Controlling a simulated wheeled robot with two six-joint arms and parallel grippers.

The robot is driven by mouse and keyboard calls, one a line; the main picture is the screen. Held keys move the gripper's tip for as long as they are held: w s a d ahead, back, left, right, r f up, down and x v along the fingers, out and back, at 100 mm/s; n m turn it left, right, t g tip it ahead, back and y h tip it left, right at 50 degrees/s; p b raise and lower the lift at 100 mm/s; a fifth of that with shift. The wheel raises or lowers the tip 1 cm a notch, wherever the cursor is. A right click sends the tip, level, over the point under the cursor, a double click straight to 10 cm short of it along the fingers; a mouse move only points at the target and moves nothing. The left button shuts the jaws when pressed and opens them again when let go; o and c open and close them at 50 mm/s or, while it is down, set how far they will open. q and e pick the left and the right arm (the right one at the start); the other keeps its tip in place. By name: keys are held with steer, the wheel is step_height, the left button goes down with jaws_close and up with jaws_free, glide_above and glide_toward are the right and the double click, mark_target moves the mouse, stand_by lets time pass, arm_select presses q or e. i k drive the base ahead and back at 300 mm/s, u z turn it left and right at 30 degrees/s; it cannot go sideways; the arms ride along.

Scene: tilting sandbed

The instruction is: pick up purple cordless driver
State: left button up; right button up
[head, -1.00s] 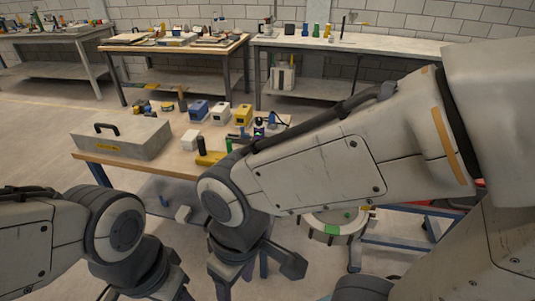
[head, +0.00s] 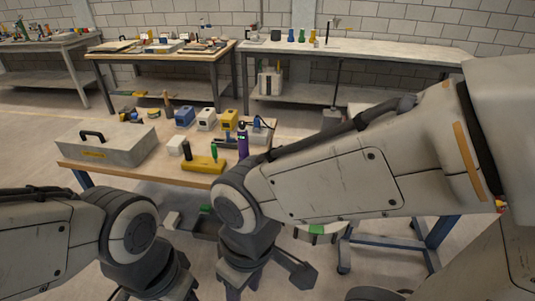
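A narrow purple object (head: 243,142), which looks like the purple cordless driver, stands upright near the right end of the wooden table. Its lower end is close behind my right arm, and its exact shape is too small to make out. My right gripper (head: 262,285) is low in front of the table, well below and apart from the purple object. My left gripper (head: 150,288) is at the bottom edge, left of the right one. Both fingertips are cut off or unclear, and I see nothing held.
The wooden table (head: 140,172) holds a grey toolbox (head: 108,145), a yellow tool (head: 203,164), a green-topped item (head: 214,152), a white block (head: 175,146) and blue, white and yellow boxes. A blue-framed stand (head: 390,243) is right of the table. Other workbenches stand behind.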

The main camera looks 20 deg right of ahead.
mark_target(242, 135)
steer(key=z, duration=0.4)
steer(key=k, duration=0.5)
steer(key=z, duration=0.65)
steer(key=i, duration=0.7)
steer(key=u, duration=0.9)
steer(key=i, duration=0.7)
steer(key=u, duration=0.8)
